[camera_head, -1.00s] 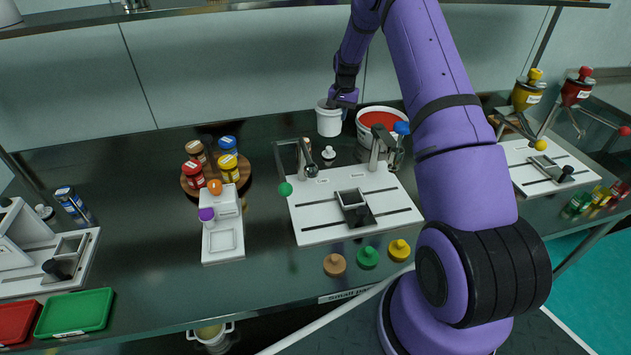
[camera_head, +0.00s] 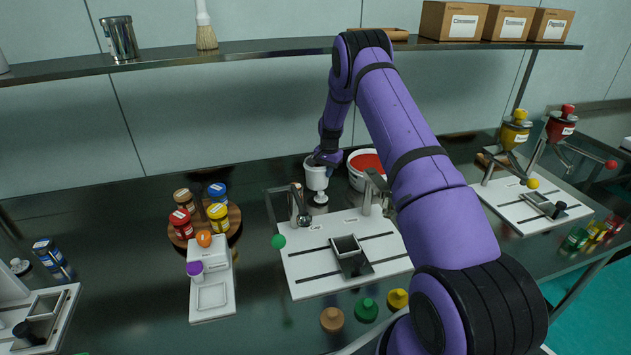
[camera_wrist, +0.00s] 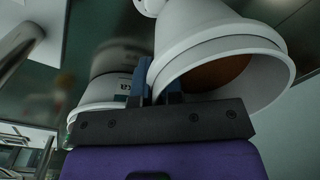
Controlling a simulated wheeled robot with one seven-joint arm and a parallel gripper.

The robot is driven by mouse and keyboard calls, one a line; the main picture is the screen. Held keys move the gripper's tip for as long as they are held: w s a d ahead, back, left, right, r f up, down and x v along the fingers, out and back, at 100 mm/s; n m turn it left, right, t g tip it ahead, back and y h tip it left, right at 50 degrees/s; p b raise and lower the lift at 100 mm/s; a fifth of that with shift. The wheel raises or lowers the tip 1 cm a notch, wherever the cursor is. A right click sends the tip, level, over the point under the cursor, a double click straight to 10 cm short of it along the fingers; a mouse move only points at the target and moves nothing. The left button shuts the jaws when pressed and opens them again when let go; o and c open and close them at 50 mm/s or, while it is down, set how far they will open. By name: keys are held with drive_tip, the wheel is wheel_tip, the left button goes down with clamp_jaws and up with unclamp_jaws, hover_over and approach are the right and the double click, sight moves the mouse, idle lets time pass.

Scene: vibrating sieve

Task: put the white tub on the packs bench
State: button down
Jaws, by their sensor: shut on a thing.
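The white tub (camera_head: 316,179) is at the back of the dark bench, behind a small white knob (camera_head: 320,198). My gripper (camera_head: 326,158) is shut on the tub's upper rim, on its right side. In the wrist view the tub (camera_wrist: 215,45) shows large, with a brownish inside, and my fingers (camera_wrist: 158,85) pinch its wall. I cannot tell if its base touches the bench. No sign naming the packs bench is readable now; the dark steel bench (camera_head: 130,265) spans the view.
A bucket of red contents (camera_head: 365,168) stands close right of the tub. A white board with posts (camera_head: 300,270) is in front. A round wooden stand with jars (camera_head: 233,222) is left. A shelf (camera_head: 270,48) runs above.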

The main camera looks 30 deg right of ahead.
sight(315, 178)
drive_tip(key=shift+w+a+f, duration=0.2)
drive_tip(key=shift+w+a, duration=0.95)
drive_tip(key=shift+a, duration=0.05)
drive_tip(key=shift+w+a+f, duration=0.2)
drive_tip(key=shift+f, duration=0.7)
drive_tip(key=shift+w+a+f, duration=0.15)
drive_tip(key=shift+a+f, duration=0.05)
drive_tip(key=shift+f, duration=0.65)
drive_tip(key=shift+f, duration=0.1)
drive_tip(key=c, duration=1.3)
unclamp_jaws()
drive_tip(key=shift+o, duration=0.2)
wheel_tip(315, 178, up, 12)
drive_tip(key=shift+s+d, duration=0.15)
drive_tip(key=shift+s, duration=0.15)
